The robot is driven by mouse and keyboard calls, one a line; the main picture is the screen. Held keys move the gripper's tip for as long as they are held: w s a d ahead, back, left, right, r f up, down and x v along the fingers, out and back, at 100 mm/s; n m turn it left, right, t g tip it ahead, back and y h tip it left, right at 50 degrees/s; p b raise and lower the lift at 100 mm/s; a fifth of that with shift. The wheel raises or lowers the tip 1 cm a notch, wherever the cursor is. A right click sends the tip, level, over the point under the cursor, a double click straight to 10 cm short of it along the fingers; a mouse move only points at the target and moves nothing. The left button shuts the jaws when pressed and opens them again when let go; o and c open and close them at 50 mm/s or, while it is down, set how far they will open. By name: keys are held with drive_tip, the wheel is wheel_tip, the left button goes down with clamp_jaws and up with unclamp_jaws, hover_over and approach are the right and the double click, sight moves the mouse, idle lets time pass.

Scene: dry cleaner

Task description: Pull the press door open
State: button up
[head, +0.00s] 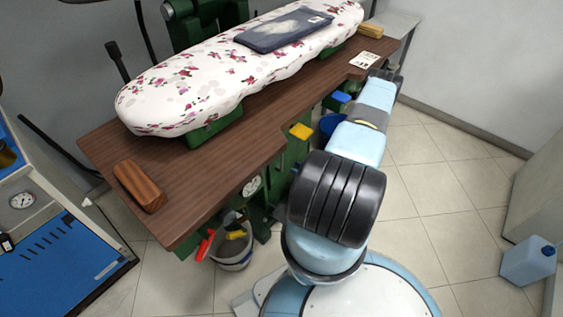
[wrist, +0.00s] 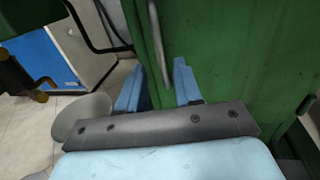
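The press is a green metal machine (head: 290,160) under a brown wooden table with a floral padded board on top. In the wrist view a green panel (wrist: 230,50), apparently the press door, fills the centre and right. A slim vertical metal handle (wrist: 158,45) runs down it. My gripper (wrist: 157,82) is open, its two blue fingers apart on either side of the handle's lower end. I cannot tell how deep the handle sits between them or whether they touch it. In the head view my arm reaches along the table's right side and its fingers are hidden.
A wooden block (head: 138,186), the floral board (head: 215,85) and a folded dark garment (head: 283,30) are on the table (head: 215,165). A grey bucket (head: 234,247) stands below. A blue jug (head: 528,262) is at right. The tiled floor right of my arm is clear.

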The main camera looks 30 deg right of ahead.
hover_over(282, 170)
drive_tip(key=shift+w+d, duration=0.15)
drive_tip(key=shift+w, duration=0.2)
drive_tip(key=shift+c, duration=0.5)
clamp_jaws()
drive_tip(key=shift+d, duration=0.1)
